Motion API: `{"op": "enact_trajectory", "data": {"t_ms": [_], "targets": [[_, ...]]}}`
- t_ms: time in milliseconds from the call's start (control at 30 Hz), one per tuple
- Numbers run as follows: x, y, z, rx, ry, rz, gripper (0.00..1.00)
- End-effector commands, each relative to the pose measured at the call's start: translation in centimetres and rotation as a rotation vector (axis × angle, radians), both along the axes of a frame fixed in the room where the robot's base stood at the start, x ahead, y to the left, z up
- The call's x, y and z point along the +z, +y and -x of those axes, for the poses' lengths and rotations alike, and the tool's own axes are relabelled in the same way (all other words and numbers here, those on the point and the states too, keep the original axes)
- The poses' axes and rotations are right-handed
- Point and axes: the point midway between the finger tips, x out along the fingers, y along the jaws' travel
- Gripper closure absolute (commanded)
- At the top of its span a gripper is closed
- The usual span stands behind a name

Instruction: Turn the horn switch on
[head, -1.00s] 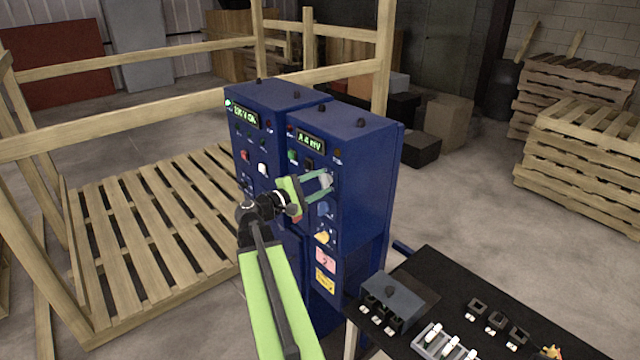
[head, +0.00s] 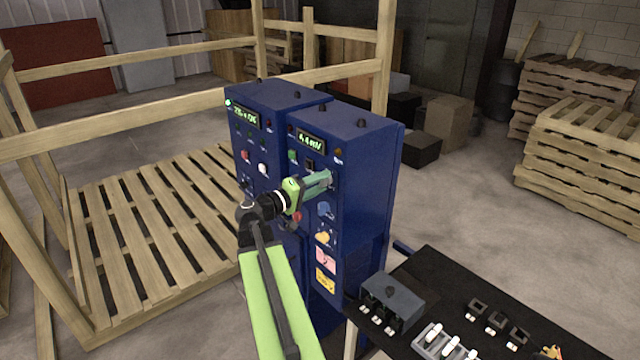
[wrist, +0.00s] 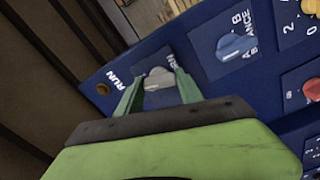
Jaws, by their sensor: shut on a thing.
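A grey knob (wrist: 158,78) sits on a dark blue square plate on the blue panel in the wrist view. Its label is partly hidden, with only the end letters showing, so I cannot read it in full as the horn switch. My gripper (head: 328,178) is at the front of the right blue cabinet (head: 370,165). In the wrist view, my gripper's green fingers (wrist: 157,74) are on either side of the grey knob and shut on it. In the head view the fingers cover the knob.
A blue knob (wrist: 234,46) and a red knob (wrist: 311,90) are to the right in the wrist view. The left blue cabinet (head: 262,140) stands alongside. A black table (head: 450,290) with a grey box (head: 393,292) is at front right. Wooden rails and a pallet (head: 150,230) are left.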

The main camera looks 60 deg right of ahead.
Motion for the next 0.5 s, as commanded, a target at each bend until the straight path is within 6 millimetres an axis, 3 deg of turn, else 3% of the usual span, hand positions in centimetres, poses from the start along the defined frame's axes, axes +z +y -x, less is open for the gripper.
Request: {"op": "enact_trajectory", "data": {"t_ms": [500], "targets": [[-0.13, 0.01, 0.13, -0.004, -0.203, 0.064, 0.97]]}}
